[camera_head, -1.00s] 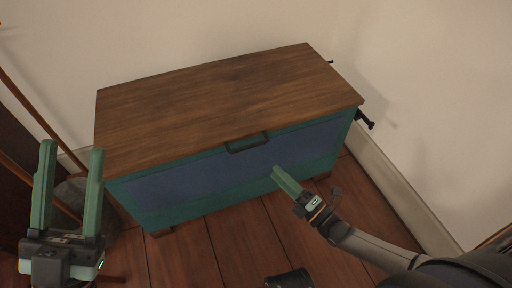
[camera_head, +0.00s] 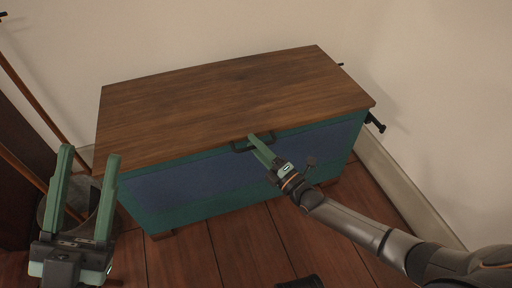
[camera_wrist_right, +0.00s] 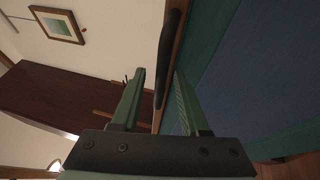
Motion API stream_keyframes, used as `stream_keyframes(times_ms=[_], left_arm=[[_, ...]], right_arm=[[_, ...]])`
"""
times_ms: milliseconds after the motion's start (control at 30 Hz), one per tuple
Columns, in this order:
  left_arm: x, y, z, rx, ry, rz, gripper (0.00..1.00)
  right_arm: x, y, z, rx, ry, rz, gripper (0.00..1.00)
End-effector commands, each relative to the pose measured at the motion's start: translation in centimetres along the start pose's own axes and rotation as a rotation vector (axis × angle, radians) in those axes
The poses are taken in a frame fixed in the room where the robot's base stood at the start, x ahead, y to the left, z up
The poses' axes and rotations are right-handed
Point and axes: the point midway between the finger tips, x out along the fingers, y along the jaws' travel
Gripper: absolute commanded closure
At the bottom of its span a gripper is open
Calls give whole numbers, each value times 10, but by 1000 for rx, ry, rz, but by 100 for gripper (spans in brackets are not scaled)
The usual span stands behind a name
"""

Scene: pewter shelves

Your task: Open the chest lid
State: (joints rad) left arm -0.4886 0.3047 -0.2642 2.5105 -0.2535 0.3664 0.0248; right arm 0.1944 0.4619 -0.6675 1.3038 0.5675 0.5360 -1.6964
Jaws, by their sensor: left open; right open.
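The chest (camera_head: 200,190) has a brown wooden lid (camera_head: 225,95), which is closed, and a teal front with a blue panel. A dark handle (camera_head: 240,145) sits at the lid's front edge. My right gripper (camera_head: 256,142) is at the handle's right part, its fingers pointing up toward the lid edge. In the right wrist view the handle (camera_wrist_right: 168,55) runs between the open fingers of the right gripper (camera_wrist_right: 158,90), near their tips; I cannot tell whether they touch. My left gripper (camera_head: 90,165) is open and empty, left of the chest.
White walls stand behind and right of the chest, with a pale baseboard (camera_head: 400,190) at right. A dark piece of furniture (camera_head: 22,150) and a round grey object (camera_head: 80,195) are at left. The wooden floor (camera_head: 240,245) in front is mostly clear.

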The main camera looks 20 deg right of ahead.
Motion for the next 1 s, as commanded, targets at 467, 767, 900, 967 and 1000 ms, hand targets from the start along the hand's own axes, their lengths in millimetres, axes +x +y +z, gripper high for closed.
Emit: stream_keyframes(times_ms=[467,767,900,967,1000], left_arm=[[0,0,0,-2,-1,-1,50],[0,0,0,-2,-2,-1,50],[0,0,0,-2,-2,-1,50],[0,0,0,-2,-2,-1,50],[0,0,0,-2,-2,-1,50]], right_arm=[[0,0,0,1,0,0,89],[-1,0,0,0,0,0,100],[-1,0,0,0,0,0,100],[-1,0,0,0,0,0,100],[-1,0,0,0,0,0,100]])
